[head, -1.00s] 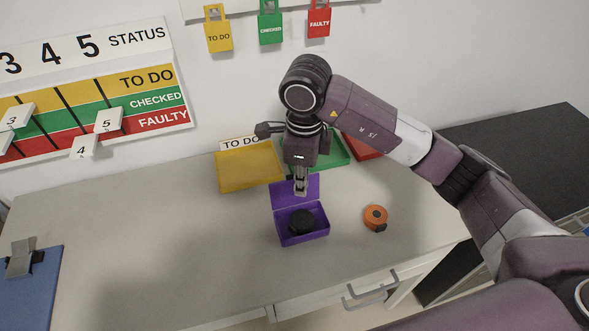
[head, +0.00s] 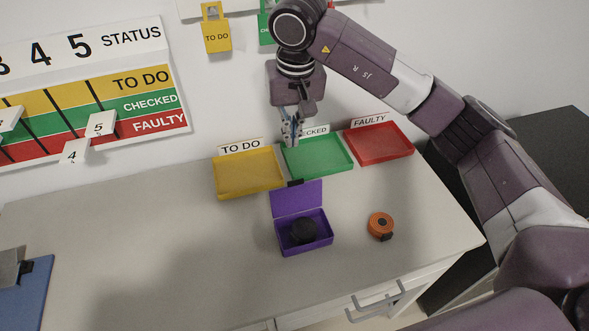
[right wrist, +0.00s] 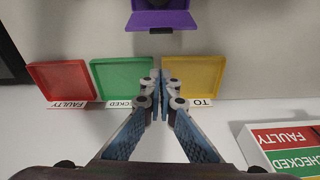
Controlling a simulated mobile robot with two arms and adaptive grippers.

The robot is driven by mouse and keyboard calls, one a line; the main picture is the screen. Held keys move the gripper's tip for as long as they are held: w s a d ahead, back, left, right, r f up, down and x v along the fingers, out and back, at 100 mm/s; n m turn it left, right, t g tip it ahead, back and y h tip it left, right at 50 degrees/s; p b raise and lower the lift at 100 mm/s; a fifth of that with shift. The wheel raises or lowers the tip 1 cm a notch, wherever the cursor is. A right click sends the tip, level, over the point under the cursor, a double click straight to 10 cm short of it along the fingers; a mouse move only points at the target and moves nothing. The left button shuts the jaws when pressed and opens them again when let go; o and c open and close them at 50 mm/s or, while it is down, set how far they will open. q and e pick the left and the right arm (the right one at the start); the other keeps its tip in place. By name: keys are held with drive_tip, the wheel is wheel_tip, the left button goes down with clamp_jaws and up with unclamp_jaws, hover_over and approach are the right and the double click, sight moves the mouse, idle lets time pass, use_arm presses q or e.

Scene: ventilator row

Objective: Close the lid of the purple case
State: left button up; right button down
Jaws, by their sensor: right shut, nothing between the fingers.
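The purple case (head: 318,247) stands on the table with its lid (head: 297,199) raised at the back, leaning up and open. A round black object (head: 303,230) lies inside it. In the right wrist view the raised lid (right wrist: 162,19) shows at the top edge, apart from the fingers. My right gripper (head: 290,140) is shut and empty, above and behind the lid, in front of the green tray's left part. It also shows in the right wrist view (right wrist: 160,80). My left gripper is not in view.
Yellow (head: 248,176), green (head: 317,155) and red (head: 380,144) trays stand behind the case. An orange round item (head: 380,224) lies to its right. A blue clipboard (head: 22,295) lies at far left. The table's left middle is clear.

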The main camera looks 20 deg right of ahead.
drive_tip(key=n, duration=0.1)
drive_tip(key=p, duration=0.6)
hover_over(297, 197)
drive_tip(key=w, duration=0.3)
drive_tip(key=shift+f, duration=4.35)
drive_tip(key=shift+s+d+b, duration=0.15)
drive_tip(key=shift+b, duration=0.15)
drive_tip(key=shift+f, duration=0.1)
